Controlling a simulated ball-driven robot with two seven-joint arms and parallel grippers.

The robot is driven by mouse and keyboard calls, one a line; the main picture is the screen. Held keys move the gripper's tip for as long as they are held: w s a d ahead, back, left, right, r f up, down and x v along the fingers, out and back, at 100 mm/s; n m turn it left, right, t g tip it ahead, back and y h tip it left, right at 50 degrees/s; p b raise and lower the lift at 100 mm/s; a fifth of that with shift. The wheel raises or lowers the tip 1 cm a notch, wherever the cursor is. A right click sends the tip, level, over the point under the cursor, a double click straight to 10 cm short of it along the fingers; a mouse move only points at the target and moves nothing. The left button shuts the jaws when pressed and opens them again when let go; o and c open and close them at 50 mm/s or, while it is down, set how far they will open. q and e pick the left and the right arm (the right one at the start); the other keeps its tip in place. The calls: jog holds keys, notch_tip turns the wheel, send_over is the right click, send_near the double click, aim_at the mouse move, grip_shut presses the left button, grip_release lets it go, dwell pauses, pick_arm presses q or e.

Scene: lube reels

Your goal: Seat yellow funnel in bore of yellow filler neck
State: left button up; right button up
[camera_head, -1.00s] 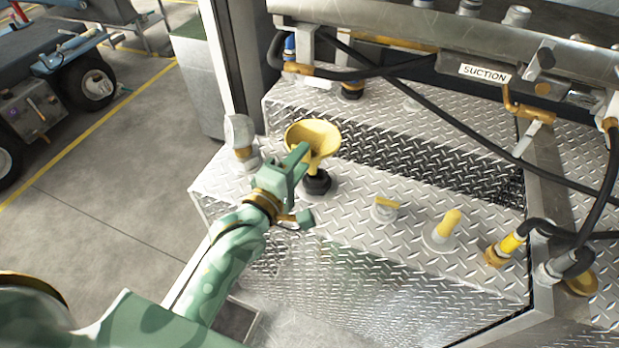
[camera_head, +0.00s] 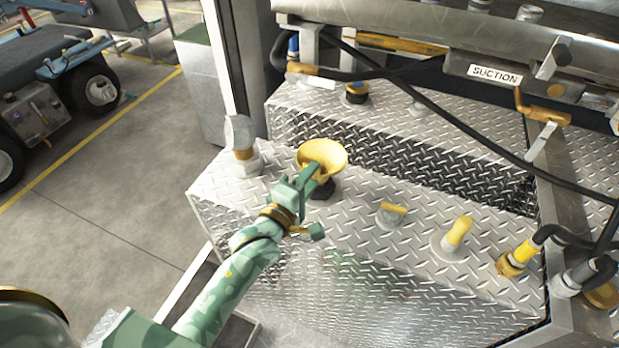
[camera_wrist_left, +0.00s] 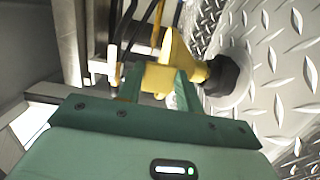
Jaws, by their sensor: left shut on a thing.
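The yellow funnel (camera_head: 337,153) is in my left gripper (camera_head: 312,178), its wide mouth up, right above a black collar (camera_head: 323,191) on the near step of the metal deck. In the left wrist view my left gripper (camera_wrist_left: 160,84) is shut on the funnel (camera_wrist_left: 158,74), one green finger on each side. A yellow piece (camera_wrist_left: 196,70) shows between the funnel and the black collar (camera_wrist_left: 232,75). I cannot tell where the funnel ends and the filler neck begins, or how deep the spout is. My right gripper is not in view.
A grey-capped fitting (camera_head: 241,150) stands left of the funnel. A yellow-handled fitting (camera_head: 392,214), a yellow-topped stub (camera_head: 455,236) and a yellow hose coupling (camera_head: 519,257) stand to its right. A black hose (camera_head: 440,112) crosses behind. The front deck edge is clear.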

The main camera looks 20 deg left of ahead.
pick_arm(q)
jog(key=o, duration=1)
jog(key=shift+f, duration=0.15)
jog(key=s+a+p, duration=0.2)
jog(key=s, duration=1)
jog(key=s+f+m+g, duration=0.3)
jog(key=f, duration=0.7)
jog(key=s+a+f+m+g+y, duration=0.1)
jog(key=s+f+m+g, duration=0.15)
jog(key=f, duration=0.65)
jog(key=s+f+m+g, duration=0.3)
jog(key=s+f+m, duration=0.1)
jog(key=f, duration=0.6)
jog(key=s+a+f+m+g, duration=0.1)
jog(key=s+f+m+g, duration=0.1)
jog(key=s+f, duration=0.3)
jog(key=s+a+f+m+g+y, duration=0.1)
jog(key=s+f+m, duration=0.4)
jog(key=s, duration=0.7)
jog(key=s+a+f+m+g, duration=0.3)
jog(key=s+f+g, duration=0.2)
jog(key=s, duration=0.4)
jog(key=shift+s+f+m+y, duration=0.15)
jog(key=shift+s+m+y, duration=0.1)
jog(key=shift+y, duration=0.15)
